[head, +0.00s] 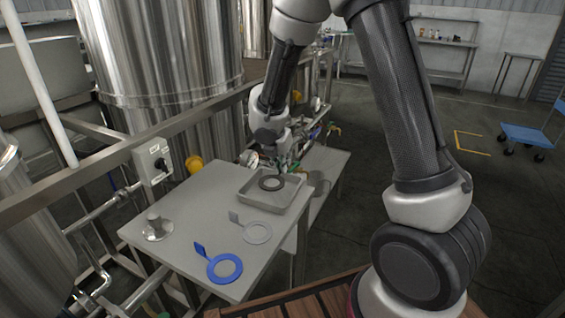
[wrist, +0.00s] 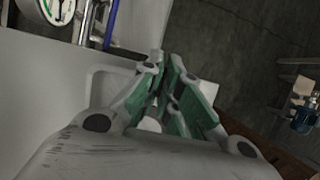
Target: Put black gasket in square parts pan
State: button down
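The black gasket (head: 271,184) is a dark flat ring. In the head view it lies flat within the outline of the square parts pan (head: 290,207), a shallow grey metal tray at the back right of the table. Whether it touches the pan floor is hard to tell. My gripper (head: 281,170) is low at the gasket's far edge, over the pan. In the wrist view its green-padded fingers (wrist: 166,66) come together at the tips, and part of the pan (wrist: 95,85) shows beside them. The gasket is hidden there. The gripper looks shut on the gasket's edge, though the contact is too small to see clearly.
A blue gasket (head: 225,267) with a tab and a pale grey one (head: 257,233) lie on the grey table (head: 190,215). A metal fitting (head: 156,228) stands at the left. A steel tank and pipes with a gauge (wrist: 58,10) are close behind.

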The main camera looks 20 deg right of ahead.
jog(key=c, duration=2.1)
grip_release()
jog(key=shift+f, duration=0.25)
jog(key=o, duration=0.5)
jog(key=shift+c, duration=0.2)
